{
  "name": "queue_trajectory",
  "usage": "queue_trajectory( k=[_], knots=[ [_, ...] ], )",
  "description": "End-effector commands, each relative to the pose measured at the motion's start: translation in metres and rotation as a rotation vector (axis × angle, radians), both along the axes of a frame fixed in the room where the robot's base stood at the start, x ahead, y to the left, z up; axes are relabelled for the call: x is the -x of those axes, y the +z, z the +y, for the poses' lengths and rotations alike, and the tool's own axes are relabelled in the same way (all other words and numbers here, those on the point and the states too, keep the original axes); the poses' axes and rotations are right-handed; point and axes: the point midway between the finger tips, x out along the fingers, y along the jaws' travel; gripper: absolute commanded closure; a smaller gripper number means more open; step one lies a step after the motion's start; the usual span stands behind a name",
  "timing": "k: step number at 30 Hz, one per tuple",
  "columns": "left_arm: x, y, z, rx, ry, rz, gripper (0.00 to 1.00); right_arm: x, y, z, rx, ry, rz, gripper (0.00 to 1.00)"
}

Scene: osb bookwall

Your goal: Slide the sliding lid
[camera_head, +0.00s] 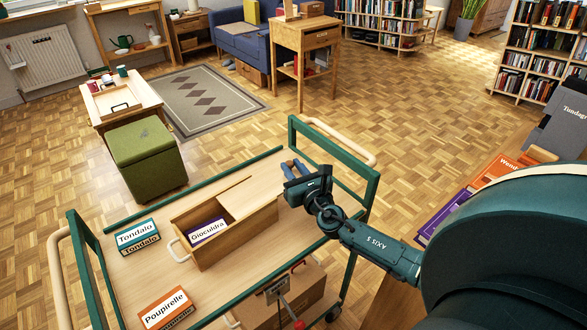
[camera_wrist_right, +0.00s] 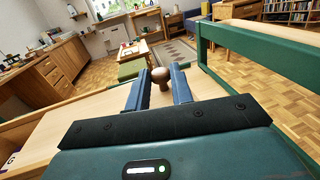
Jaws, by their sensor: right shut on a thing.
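The wooden box (camera_head: 226,251) stands on the cart's top, its left part open with a purple-and-white book labelled "Gioculdra" (camera_head: 208,233) inside. The pale sliding lid (camera_head: 249,197) covers the right part of the box; its pale surface also shows in the wrist view (camera_wrist_right: 88,122). My right gripper (camera_head: 293,167) is at the right end of the box, its blue fingers reaching past that end. In the wrist view a round brown knob (camera_wrist_right: 160,76) stands between its fingertips (camera_wrist_right: 158,84), and the jaws are shut on it. The knob's base is partly hidden. My left gripper is not in view.
The green-framed cart (camera_head: 120,280) carries a teal book "Tondalo" (camera_head: 138,236) and an orange book "Poupirelle" (camera_head: 166,308) left of the box. Its green end rail (camera_head: 330,150) rises close behind my right gripper. The left part of the cart top has free room.

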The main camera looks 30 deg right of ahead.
Motion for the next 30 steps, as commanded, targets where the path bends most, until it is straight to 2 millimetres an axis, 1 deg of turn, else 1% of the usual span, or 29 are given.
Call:
queue_trajectory(
  k=[10,13,18,22,26,27,30],
  knots=[
    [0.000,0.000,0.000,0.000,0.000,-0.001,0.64,0.000,-0.001,-0.001,0.001,0.000,0.000,1.00],
    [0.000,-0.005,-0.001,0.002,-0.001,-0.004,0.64,-0.001,-0.003,-0.010,0.001,-0.001,0.000,1.00],
    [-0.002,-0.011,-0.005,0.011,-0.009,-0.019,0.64,-0.005,-0.004,-0.035,0.003,-0.001,0.000,1.00],
    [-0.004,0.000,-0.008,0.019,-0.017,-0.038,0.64,-0.005,-0.001,-0.038,0.000,0.000,0.001,1.00],
    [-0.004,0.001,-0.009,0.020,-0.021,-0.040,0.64,-0.005,-0.001,-0.038,0.000,-0.001,0.001,1.00],
    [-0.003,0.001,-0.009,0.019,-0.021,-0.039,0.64,-0.005,-0.001,-0.038,0.000,0.000,0.001,0.77],
    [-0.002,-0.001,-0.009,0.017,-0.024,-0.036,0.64,-0.005,-0.001,-0.038,0.000,0.000,0.001,0.69]
  ],
)
